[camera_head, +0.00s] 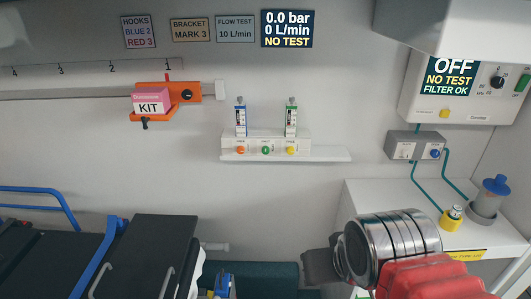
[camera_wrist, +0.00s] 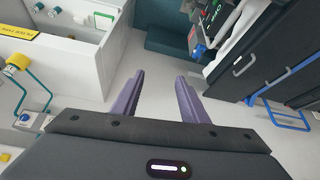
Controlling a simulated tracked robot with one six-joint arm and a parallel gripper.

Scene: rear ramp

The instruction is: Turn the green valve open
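A small green knob (camera_head: 265,150), which looks like the green valve, is in the middle of a row on the white wall panel (camera_head: 230,148). An orange knob (camera_head: 240,150) is to its left and a yellow knob (camera_head: 290,150) to its right. Above the panel stand a blue-marked flowmeter (camera_head: 240,118) and a green-marked flowmeter (camera_head: 291,118). My gripper (camera_wrist: 158,96) shows in the wrist view with its purple fingers apart and nothing between them. My arm is at the lower right in the head view, well away from the panel. The knobs are not in the wrist view.
A display (camera_head: 287,28) reads 0.0 bar, 0 L/min, NO TEST. A stretcher (camera_head: 150,240) is lower left, a white counter (camera_head: 390,200) right.

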